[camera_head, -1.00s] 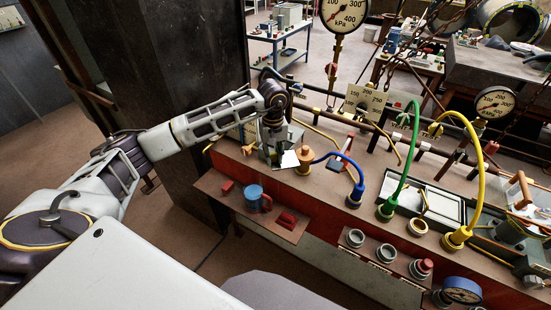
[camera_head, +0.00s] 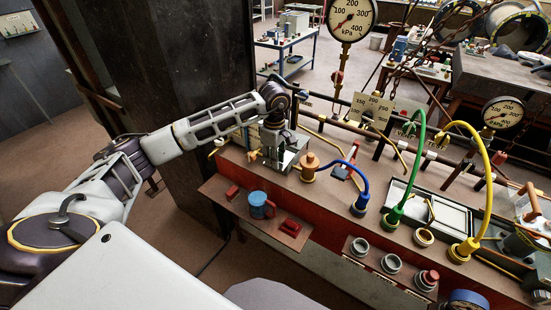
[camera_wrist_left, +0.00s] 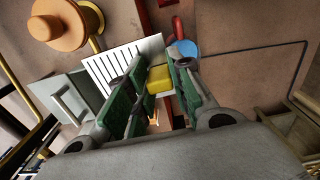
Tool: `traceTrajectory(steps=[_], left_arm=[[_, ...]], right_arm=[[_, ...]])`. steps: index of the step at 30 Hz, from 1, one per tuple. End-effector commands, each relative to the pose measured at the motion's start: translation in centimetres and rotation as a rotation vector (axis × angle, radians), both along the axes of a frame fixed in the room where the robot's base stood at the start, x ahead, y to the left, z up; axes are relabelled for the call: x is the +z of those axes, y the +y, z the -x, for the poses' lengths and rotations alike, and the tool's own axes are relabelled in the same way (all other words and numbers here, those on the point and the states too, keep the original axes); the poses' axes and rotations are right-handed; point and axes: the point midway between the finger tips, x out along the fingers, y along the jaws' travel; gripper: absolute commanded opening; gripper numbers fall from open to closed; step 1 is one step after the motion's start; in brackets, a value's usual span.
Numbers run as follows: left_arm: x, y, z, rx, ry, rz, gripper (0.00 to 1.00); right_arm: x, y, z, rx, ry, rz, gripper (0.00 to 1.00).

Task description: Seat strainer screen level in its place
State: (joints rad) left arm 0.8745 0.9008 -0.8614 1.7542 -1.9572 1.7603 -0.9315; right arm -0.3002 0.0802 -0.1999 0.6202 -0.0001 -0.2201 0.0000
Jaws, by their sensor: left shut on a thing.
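My left gripper (camera_head: 272,139) is over the far left end of the red-fronted bench, at a grey open-topped box (camera_head: 289,162). In the left wrist view its green-padded fingers (camera_wrist_left: 155,85) are closed about a yellow block (camera_wrist_left: 159,78). The strainer screen (camera_wrist_left: 112,68), a pale slotted plate, is beside the yellow block and appears joined to it. The grey box (camera_wrist_left: 66,97) also shows there, next to the screen. The fingers hide part of the screen, and I cannot tell whether it is inside the box. My right gripper is not in view.
A tan knobbed cap (camera_head: 309,169) stands just right of the box, with a blue hose (camera_head: 349,167) beyond it. A small shelf (camera_head: 226,204) in front carries a blue cup (camera_head: 258,203) and red blocks. Pipes and gauges run behind.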

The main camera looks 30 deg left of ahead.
Motion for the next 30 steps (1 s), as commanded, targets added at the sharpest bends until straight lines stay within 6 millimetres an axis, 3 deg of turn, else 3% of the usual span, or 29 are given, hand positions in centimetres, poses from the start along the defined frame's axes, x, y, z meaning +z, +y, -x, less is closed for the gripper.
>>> traceTrajectory(steps=[30], left_arm=[[0.13,0.57,0.74,0.832,-0.001,0.000,0.00]], right_arm=[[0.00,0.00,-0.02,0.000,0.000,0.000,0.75]])
